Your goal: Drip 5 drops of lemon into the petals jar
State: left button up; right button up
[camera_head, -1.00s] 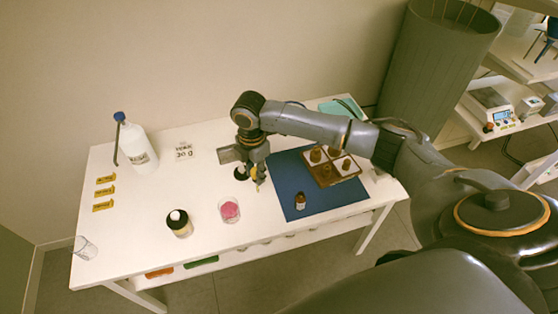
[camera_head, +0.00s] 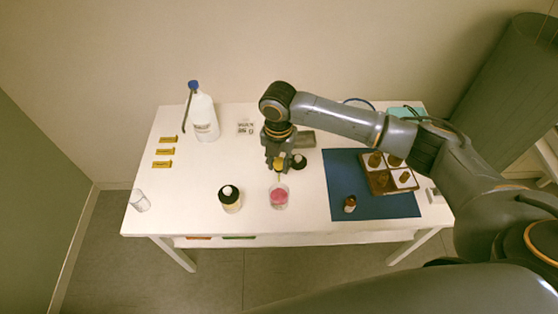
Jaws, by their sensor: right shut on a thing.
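My right gripper (camera_head: 279,168) points down just behind the petals jar. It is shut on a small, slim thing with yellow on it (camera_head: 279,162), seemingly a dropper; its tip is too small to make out. The petals jar (camera_head: 279,198) is a clear glass with pink contents on the white table. Any drops are too small to see. A small amber bottle (camera_head: 350,204) stands on the blue mat; I cannot read its label, so I cannot tell which one is lemon. My left gripper is out of view.
A brown rack (camera_head: 378,186) with several amber bottles sits on the blue mat (camera_head: 342,180). A dark bottle (camera_head: 230,199) stands left of the jar, a black round thing (camera_head: 299,162) behind it. A white jug (camera_head: 203,118) and clear glass (camera_head: 139,201) stand left.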

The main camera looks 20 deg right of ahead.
aim_at(279, 171)
jog(key=shift+r, duration=0.1)
jog(key=shift+f, duration=0.65)
pick_arm(q)
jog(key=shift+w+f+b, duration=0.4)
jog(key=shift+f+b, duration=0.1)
jog(key=shift+b, duration=0.2)
pick_arm(e)
jog(key=shift+f, duration=1.35)
grip_shut()
grip_release()
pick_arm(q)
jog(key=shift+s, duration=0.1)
pick_arm(e)
grip_shut()
